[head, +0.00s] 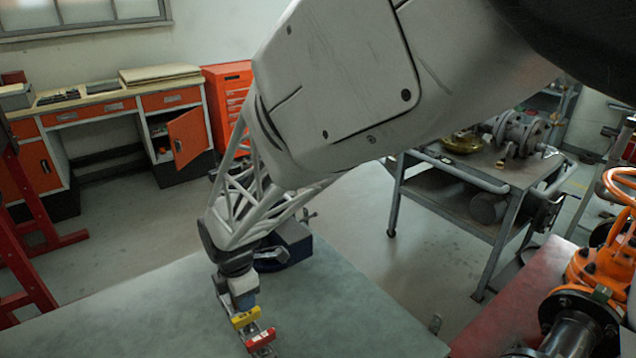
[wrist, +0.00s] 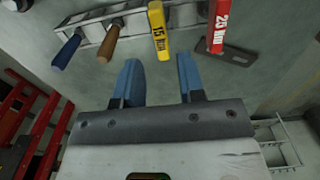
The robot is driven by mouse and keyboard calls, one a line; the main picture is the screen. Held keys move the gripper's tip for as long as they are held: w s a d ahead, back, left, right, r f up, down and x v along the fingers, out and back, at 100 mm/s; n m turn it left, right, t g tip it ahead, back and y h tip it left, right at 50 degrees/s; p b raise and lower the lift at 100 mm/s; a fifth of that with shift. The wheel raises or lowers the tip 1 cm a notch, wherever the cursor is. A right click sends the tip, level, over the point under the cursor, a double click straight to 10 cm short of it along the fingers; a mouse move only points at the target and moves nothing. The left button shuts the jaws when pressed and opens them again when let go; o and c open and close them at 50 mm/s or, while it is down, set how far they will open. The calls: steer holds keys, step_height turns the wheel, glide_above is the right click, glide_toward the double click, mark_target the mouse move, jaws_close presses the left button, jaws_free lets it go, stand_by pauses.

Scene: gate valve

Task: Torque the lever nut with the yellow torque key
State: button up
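The yellow torque key (wrist: 158,32), marked 15 Nm, sits in the tool rack (wrist: 92,20) on the bench. It also shows in the head view (head: 245,318), just below my gripper (head: 242,298). In the wrist view my gripper (wrist: 158,80) has its two blue fingers apart, with nothing between them. The yellow key lies ahead of the gap, roughly in line with it. A red key (wrist: 218,28), marked 23 Nm, is to its right. The orange gate valve (head: 590,268) is at the right edge of the head view. I cannot make out the lever nut.
A blue-handled tool (wrist: 66,52) and a brown-handled tool (wrist: 108,44) stand in the rack left of the yellow key. A dark vise (head: 285,248) is on the green bench top (head: 345,310) behind my gripper. A metal cart (head: 480,175) stands behind the valve.

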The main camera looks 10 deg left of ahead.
mark_target(246, 314)
steer(key=shift+f, duration=2.9)
jaws_close()
steer(key=shift+r, duration=0.2)
steer(key=shift+r, duration=2.75)
